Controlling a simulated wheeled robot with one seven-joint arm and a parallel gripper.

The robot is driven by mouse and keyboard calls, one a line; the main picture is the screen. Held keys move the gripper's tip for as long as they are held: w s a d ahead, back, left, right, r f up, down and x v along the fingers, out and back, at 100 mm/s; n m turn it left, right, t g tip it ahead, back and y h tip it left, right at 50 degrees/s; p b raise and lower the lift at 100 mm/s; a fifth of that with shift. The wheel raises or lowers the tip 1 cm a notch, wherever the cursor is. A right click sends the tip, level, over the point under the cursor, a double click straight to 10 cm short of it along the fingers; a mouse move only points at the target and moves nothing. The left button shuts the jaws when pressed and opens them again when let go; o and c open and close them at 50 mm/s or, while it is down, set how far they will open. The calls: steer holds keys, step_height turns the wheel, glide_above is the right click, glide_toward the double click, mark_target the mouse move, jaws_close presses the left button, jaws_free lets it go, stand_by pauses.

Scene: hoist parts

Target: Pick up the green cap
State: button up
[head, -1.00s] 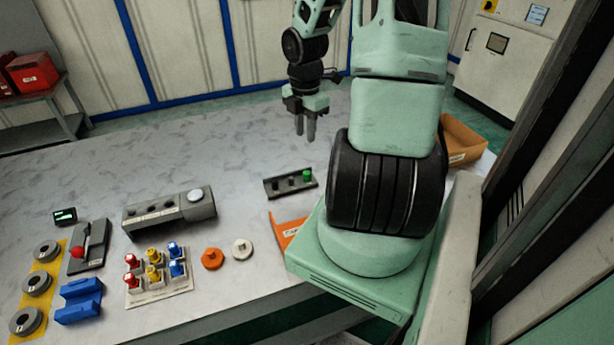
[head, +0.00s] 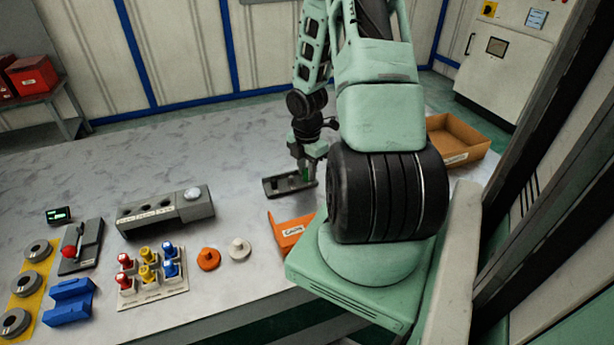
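The green cap (head: 306,174) is at the right end of a small dark rack (head: 272,190) on the table. Only a sliver of green shows, as my gripper covers most of it. My gripper (head: 306,176) points down over that end of the rack, with its fingers at the cap. The view is too small and too covered to tell whether the fingers touch the cap or how far apart they are.
My arm hides the table to the right of the rack. An orange tray (head: 283,232) lies in front of the rack. A grey block with round recesses (head: 165,212) stands to the left. An open cardboard box (head: 462,155) is at the right. The table's back left is clear.

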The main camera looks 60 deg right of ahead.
steer(key=shift+f, duration=0.2)
jaws_close()
